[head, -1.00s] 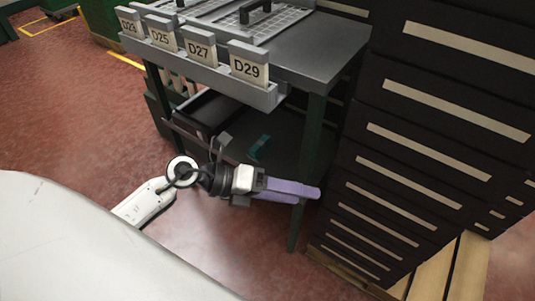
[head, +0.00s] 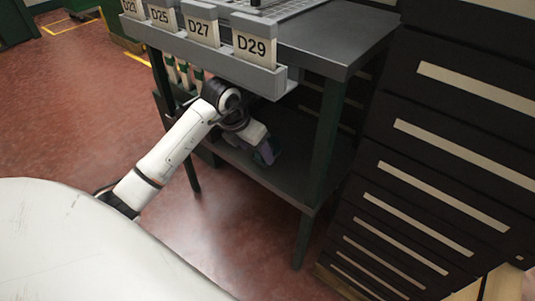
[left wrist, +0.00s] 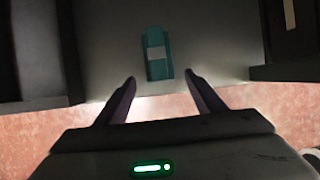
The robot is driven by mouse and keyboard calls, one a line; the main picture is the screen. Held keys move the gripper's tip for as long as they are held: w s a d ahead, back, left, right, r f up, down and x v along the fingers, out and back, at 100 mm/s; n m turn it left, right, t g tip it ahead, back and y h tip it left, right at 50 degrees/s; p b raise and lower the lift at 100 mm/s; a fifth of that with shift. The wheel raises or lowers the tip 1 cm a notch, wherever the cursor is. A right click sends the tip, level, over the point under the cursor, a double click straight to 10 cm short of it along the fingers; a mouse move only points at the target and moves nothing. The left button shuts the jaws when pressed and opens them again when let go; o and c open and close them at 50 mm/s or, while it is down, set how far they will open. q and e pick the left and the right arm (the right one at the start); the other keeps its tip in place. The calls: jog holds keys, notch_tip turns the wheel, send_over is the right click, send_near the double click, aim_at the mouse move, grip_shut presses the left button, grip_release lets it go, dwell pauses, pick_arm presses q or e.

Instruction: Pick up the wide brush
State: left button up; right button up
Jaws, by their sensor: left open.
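A teal block-like thing with a pale band, apparently the wide brush (left wrist: 156,55), lies on the grey lower shelf (head: 275,182) of the bench. In the left wrist view it is just beyond my left gripper (left wrist: 160,80), centred between the two purple fingertips. The fingers are apart with nothing between them. In the head view my left gripper (head: 266,152) reaches in under the bench top, over the lower shelf, and its fingers are partly hidden. The brush cannot be made out clearly there. My right gripper is in neither view.
The bench top (head: 345,40) with its row of label plates overhangs the shelf. A bench leg (head: 322,160) stands right of my gripper. A dark drawer cabinet (head: 440,120) stands farther right. The red floor (head: 80,110) is open at left.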

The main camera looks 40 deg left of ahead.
pick_arm(q)
jog(key=shift+w+d, duration=0.1)
jog(key=shift+w, duration=0.45)
jog(key=w, duration=0.1)
jog(key=w+b, duration=0.1)
jog(key=w, duration=0.1)
jog(key=shift+w+d+f, duration=0.15)
jog(key=shift+w+d, duration=0.05)
jog(key=shift+w+f+b, duration=0.1)
jog(key=shift+f+b, duration=0.4)
jog(key=shift+f, duration=0.3)
jog(key=shift+w+f, duration=0.15)
jog(key=shift+f, duration=0.2)
jog(key=shift+w, duration=0.1)
jog(key=c, duration=1.1)
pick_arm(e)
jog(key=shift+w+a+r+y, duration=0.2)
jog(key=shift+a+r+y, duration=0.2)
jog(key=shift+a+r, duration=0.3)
